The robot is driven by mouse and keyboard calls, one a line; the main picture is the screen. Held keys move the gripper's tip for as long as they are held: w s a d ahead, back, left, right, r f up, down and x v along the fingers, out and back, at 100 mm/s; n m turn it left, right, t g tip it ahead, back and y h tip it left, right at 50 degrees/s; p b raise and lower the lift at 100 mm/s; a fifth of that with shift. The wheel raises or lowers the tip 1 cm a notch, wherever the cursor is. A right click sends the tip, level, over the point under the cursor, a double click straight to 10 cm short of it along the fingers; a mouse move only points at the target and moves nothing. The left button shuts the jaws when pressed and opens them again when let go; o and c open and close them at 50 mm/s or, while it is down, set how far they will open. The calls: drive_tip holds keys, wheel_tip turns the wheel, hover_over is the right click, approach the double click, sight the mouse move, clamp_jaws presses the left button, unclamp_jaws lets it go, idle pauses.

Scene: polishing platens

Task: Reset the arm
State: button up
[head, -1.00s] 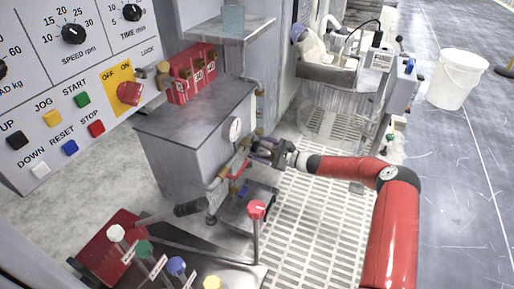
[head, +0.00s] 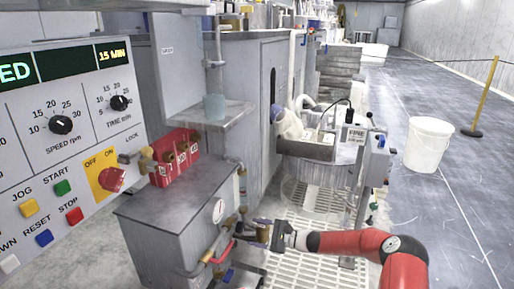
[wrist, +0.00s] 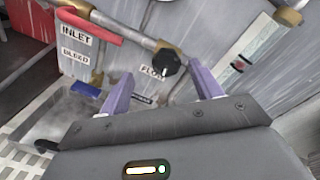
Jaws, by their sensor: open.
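My red arm (head: 345,242) reaches in from the lower right of the head view. My gripper (head: 262,234) is at its end, beside the pipes on the right side of the grey metal tank. In the wrist view my gripper (wrist: 160,85) shows two purple fingers spread apart, with nothing seen held between them. Beyond the fingers is a brass pipe with a black knob (wrist: 167,62) by a label that reads FLOW. A red handle (wrist: 95,27) with the labels INLET and BLEED is at the upper left. Whether the fingers touch the pipework I cannot tell.
A control panel (head: 70,130) fills the left. A white bucket (head: 427,145) stands on the open floor at right.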

drive_tip(key=s+r+n+g+h+p, duration=0.45)
drive_tip(key=s+r+n+h, duration=0.45)
drive_tip(key=s+r, duration=0.75)
drive_tip(key=s+d+r+n+t+h+p, duration=0.2)
drive_tip(key=s+d+r+h+p, duration=0.1)
drive_tip(key=s+d+r, duration=0.4)
drive_tip(key=s+d+r+n+t+h+p, duration=0.2)
drive_tip(key=s+d+r, duration=0.5)
drive_tip(key=s+r, duration=0.6)
drive_tip(key=s+t+h+p, duration=0.1)
drive_tip(key=s+h, duration=0.1)
drive_tip(key=s, duration=0.4)
drive_tip(key=shift+d+n+h, duration=0.3)
